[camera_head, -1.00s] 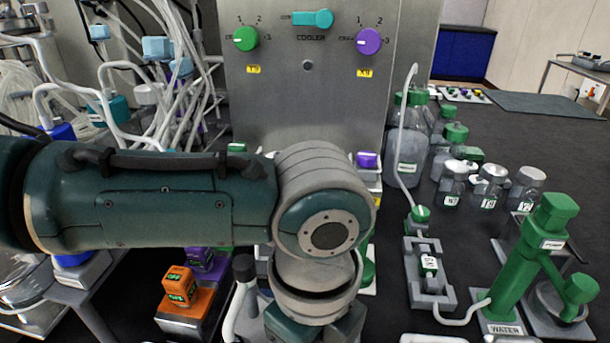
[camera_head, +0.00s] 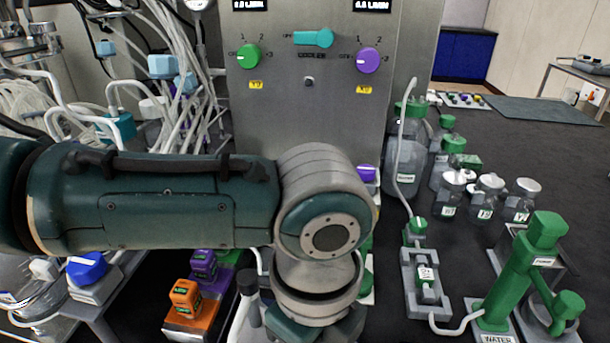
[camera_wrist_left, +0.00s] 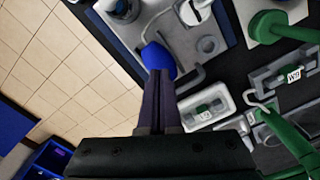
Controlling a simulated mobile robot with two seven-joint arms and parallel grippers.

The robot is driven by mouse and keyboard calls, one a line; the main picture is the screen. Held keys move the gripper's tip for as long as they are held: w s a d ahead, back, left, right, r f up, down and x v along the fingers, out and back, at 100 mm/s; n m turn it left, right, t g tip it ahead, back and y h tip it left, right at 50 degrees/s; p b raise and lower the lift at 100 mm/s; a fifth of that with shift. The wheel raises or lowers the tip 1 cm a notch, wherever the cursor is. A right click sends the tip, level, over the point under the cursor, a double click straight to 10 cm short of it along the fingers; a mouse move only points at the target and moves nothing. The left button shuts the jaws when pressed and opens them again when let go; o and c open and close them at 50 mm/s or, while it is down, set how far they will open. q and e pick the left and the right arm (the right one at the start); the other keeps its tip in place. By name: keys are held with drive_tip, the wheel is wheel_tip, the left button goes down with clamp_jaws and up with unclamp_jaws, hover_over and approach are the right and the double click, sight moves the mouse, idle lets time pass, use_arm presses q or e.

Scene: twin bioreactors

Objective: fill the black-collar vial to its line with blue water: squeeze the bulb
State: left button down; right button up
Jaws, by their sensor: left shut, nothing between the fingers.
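In the left wrist view a rounded blue bulb (camera_wrist_left: 158,58) lies at the tips of my left gripper (camera_wrist_left: 159,75). The two dark fingers are together with nothing seen between them. They overlap the bulb in the picture; I cannot tell whether they touch it. In the head view my left arm crosses from the left and bends down at the middle, with its gripper below the frame. I cannot make out the black-collar vial or its line in either view. My right gripper is not in view.
A green pump (camera_head: 512,275) labelled WATER stands at the right. A grey holder (camera_head: 425,283) with tubing is beside it. Several small jars (camera_head: 487,197) and a large green-capped bottle (camera_head: 405,160) stand behind. An orange block (camera_head: 187,303) is at lower left. A steel panel (camera_head: 310,105) rises behind my arm.

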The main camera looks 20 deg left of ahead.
use_arm(q)
drive_tip(key=shift+f, duration=0.1)
drive_tip(key=shift+f+b, duration=0.6)
drive_tip(key=shift+f, duration=0.2)
drive_tip(key=shift+f+b, duration=0.4)
drive_tip(key=shift+f, duration=0.2)
drive_tip(key=shift+r+p, duration=1.55)
drive_tip(key=shift+p, duration=0.05)
drive_tip(key=shift+f, duration=0.2)
